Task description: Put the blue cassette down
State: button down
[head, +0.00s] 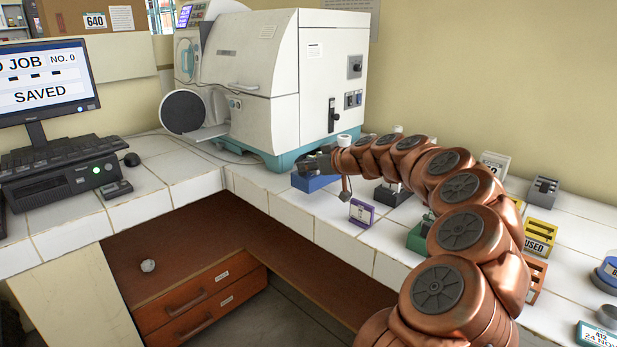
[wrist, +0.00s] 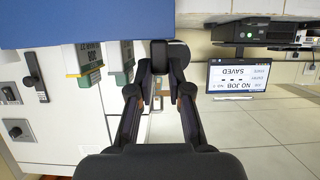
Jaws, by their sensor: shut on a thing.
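The blue cassette (head: 315,182) is a blue block under my gripper (head: 320,163) in the head view, near the front edge of the tiled counter (head: 298,212). In the wrist view, which is upside down, a broad blue face (wrist: 85,24) fills the top left. My gripper (wrist: 162,68) is shut there, with a dark grey piece between its fingertips beside the blue face. The exact grip is partly hidden. I cannot tell whether the blue block touches the counter.
A white machine (head: 270,85) stands behind. A purple cassette (head: 362,212) is to the right, and a green holder (head: 418,238) is beside my arm. Two labelled white-and-green items (wrist: 88,58) show near the machine. A monitor (head: 48,82) is at left.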

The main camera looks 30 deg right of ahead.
aim_at(307, 177)
jog(key=shift+f, duration=1.8)
jog(key=shift+f, duration=0.15)
jog(key=c, duration=1.1)
grip_release()
jog(key=shift+r, duration=0.25)
jog(key=v, duration=1.2)
jog(key=shift+b, duration=0.4)
jog(key=shift+f, duration=0.1)
